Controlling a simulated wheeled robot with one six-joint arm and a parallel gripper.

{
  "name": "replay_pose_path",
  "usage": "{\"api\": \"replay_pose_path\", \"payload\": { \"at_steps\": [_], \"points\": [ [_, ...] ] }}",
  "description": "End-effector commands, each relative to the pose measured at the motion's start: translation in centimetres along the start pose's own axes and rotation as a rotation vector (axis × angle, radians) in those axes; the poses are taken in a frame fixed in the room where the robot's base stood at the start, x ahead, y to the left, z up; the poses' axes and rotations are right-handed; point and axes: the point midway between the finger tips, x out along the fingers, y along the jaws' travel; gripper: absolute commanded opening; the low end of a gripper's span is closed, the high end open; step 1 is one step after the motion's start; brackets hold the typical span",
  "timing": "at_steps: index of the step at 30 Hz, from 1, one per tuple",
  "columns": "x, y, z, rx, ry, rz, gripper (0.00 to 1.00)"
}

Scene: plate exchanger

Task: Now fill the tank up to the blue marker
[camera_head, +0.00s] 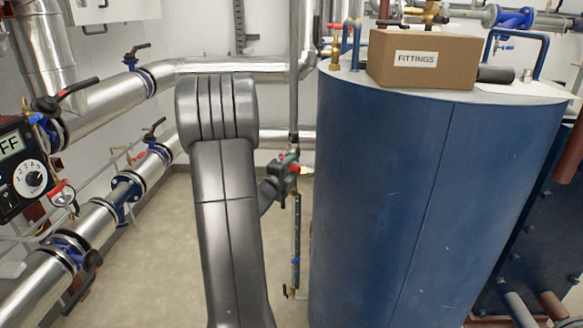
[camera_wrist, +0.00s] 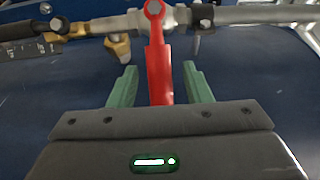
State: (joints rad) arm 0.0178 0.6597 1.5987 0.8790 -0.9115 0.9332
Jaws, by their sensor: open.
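The large blue tank (camera_head: 415,190) stands right of my arm in the head view. A thin upright sight tube (camera_head: 296,225) runs along its left side, with a small blue mark (camera_head: 295,261) low on it. The liquid level cannot be made out. A red valve lever (camera_wrist: 158,65) hangs from a horizontal pipe in the wrist view; it shows small in the head view (camera_head: 303,170). My gripper (camera_wrist: 160,70) is open, with one green finger on each side of the lever and visible gaps between. In the head view my gripper (camera_head: 288,160) is small beside the tube.
A cardboard box marked FITTINGS (camera_head: 424,59) sits on the tank top. Silver pipes (camera_head: 110,90) with several valves line the left wall. A black dial box (camera_head: 20,170) is at far left. A brass fitting (camera_wrist: 118,47) is near the left finger. Bare floor shows left.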

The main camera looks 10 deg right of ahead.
Motion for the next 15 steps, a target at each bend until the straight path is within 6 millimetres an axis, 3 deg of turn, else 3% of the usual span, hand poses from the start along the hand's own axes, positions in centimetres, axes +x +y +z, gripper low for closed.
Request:
{"api": "replay_pose_path", "payload": {
  "at_steps": [12,15],
  "points": [
    [0.98,0.01,-0.02,0.000,0.000,0.001,0.45],
    [0.97,0.02,-0.02,0.000,0.000,0.001,0.27]
  ]
}}
